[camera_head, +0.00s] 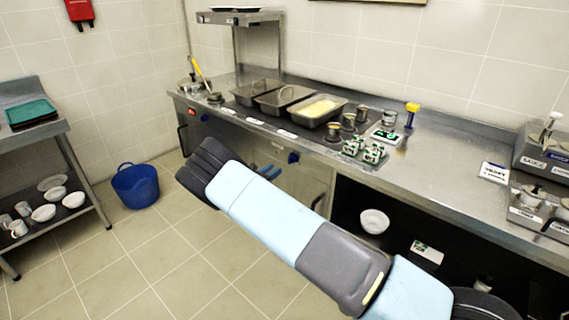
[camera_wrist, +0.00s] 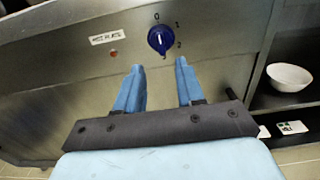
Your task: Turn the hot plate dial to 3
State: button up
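The hot plate dial (camera_wrist: 161,40) is a round dark-blue knob on the steel front panel, with figures around it, 0 at the top and 1 and 2 down the right. Its white pointer mark looks roughly vertical; I cannot tell for sure which figure it marks. The dial also shows in the head view (camera_head: 293,157) on the counter front. My gripper (camera_wrist: 158,66) has two blue fingers, open and empty, with tips just below the dial in the wrist view, apparently apart from it. In the head view my gripper (camera_head: 268,171) is left of the dial.
A HOT PLATE label (camera_wrist: 107,38) and a small red light (camera_wrist: 113,53) are left of the dial. A white bowl (camera_head: 374,221) stands on the open shelf at right. Food pans (camera_head: 318,112) sit on the counter above. A blue basket (camera_head: 137,186) stands on the floor.

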aim_at(291, 159)
jog(key=x, duration=0.9)
jog(key=shift+c, duration=0.3)
